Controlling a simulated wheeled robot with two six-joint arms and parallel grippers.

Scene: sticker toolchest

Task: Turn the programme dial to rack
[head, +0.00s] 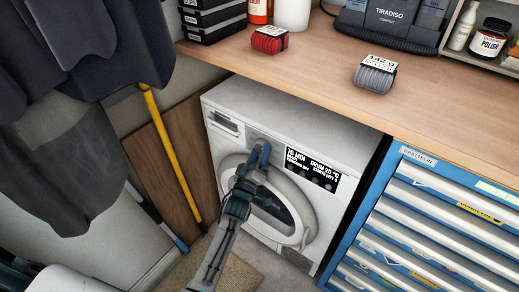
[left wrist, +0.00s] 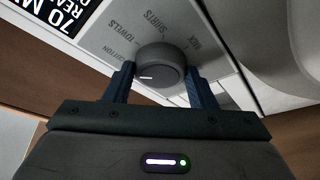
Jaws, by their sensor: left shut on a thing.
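The washer-dryer (head: 290,125) is white and stands under the bench, with its round door (head: 290,215) closed. My left gripper (head: 259,152) reaches its control panel and hides the dial in the head view. In the left wrist view the dark round programme dial (left wrist: 160,68) sits between the two blue fingers of my left gripper (left wrist: 157,85), which is shut on it. The dial's white mark lies left of centre and points left in the picture, below the word COTTON. TOWELS, SHIRTS and RACK (left wrist: 195,42) are printed around it, RACK at upper right. My right gripper is out of view.
A black display (head: 312,172) is right of the dial. A blue drawer chest (head: 430,225) stands to the right. The wooden bench top (head: 320,75) overhangs the machine. A yellow pole (head: 172,150) and dark hanging clothes (head: 70,120) are to the left.

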